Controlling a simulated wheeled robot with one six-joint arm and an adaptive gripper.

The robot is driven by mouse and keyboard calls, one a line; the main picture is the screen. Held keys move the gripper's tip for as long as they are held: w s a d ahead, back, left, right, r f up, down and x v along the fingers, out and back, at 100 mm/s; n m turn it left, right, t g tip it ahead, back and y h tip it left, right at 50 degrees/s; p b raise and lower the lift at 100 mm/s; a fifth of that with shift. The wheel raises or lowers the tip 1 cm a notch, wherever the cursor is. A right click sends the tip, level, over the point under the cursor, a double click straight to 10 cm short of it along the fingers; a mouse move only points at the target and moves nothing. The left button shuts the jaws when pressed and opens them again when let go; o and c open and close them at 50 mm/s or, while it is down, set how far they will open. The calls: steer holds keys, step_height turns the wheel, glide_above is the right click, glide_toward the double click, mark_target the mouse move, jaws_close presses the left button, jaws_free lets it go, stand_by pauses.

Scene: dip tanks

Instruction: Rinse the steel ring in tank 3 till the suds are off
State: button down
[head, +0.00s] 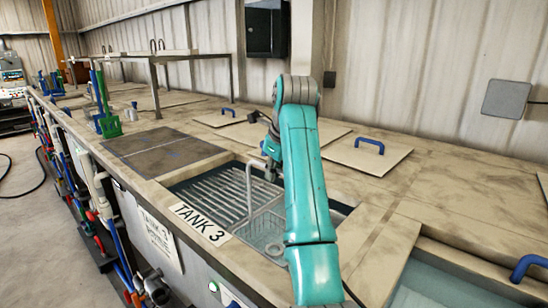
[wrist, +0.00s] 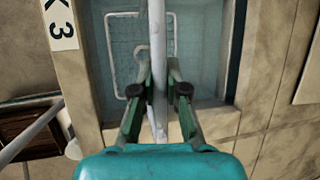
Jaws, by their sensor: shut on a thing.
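Tank 3 (head: 185,187) is an open, sunken tank in the bench, with its label on the front edge. A wire basket (head: 262,222) with a tall bent handle (head: 249,190) sits low in it, at the right part of the opening. A small pale round shape, likely the steel ring (head: 273,248), lies in the basket; it is faint in the wrist view (wrist: 140,52). I cannot make out suds on it. My gripper (wrist: 158,82) is shut on the basket handle, above the tank. In the head view my arm hides part of the gripper and basket.
A ribbed rack (head: 215,192) fills the tank's left part. A dark lid (head: 160,150) lies to its left, and a pale lid with a blue handle (head: 368,152) behind right. Another open tank (head: 440,285) is at front right.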

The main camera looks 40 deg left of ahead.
step_height(320, 180, down, 7)
stand_by(0.5)
stand_by(0.3)
stand_by(2.0)
